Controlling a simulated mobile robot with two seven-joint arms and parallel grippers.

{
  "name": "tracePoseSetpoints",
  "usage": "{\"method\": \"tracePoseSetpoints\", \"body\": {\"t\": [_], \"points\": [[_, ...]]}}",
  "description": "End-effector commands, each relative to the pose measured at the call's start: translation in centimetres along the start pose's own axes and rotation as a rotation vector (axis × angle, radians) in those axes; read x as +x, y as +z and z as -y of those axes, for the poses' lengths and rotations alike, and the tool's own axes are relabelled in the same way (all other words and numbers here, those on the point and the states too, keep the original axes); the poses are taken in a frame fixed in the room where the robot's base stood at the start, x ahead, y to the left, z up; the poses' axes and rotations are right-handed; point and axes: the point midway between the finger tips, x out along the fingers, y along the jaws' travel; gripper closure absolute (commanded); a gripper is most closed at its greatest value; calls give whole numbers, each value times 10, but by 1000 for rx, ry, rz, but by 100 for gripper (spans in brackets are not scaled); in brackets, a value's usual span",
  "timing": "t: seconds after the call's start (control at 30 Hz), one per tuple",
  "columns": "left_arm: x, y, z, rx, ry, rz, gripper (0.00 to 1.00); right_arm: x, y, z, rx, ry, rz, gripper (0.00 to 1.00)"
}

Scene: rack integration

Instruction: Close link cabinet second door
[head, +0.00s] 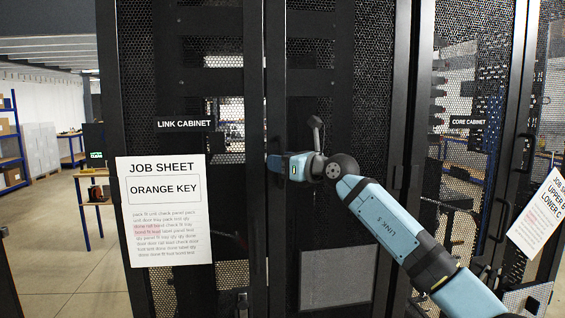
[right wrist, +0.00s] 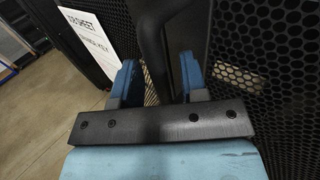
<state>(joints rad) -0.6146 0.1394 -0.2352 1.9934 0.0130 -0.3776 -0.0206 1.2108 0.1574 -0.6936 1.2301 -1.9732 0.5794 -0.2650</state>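The link cabinet (head: 185,124) fills the middle of the head view, with two black mesh doors. The left door (head: 190,80) carries the job sheet (head: 165,210). The right door (head: 345,215) stands beside it, its edge near the left door's edge; whether it is fully shut I cannot tell. My right gripper (head: 272,163) is at the seam between the doors. In the right wrist view its two blue fingers (right wrist: 156,82) are apart, with a dark upright bar (right wrist: 153,45), perhaps a handle or door edge, between them. Contact is unclear. My left gripper is not in view.
The core cabinet (head: 467,122) stands at the right with a tilted job sheet (head: 540,215). Blue shelving (head: 12,150) and a wooden workbench (head: 95,185) are at the far left. Open floor (head: 75,260) lies left of the link cabinet.

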Motion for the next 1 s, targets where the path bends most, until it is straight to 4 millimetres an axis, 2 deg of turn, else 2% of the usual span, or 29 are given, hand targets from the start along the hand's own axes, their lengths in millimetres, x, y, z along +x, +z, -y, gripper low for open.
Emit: {"method": "tracePoseSetpoints", "body": {"t": [0.23,0.37,0.8,1.0], "points": [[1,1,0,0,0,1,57,-2,0,0,0,0,0,60],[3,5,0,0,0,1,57,-14,-2,1,-1,0,1,60],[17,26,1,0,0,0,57,-109,-3,1,-1,-1,1,60],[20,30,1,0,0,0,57,-133,-1,0,0,0,0,60]]}}
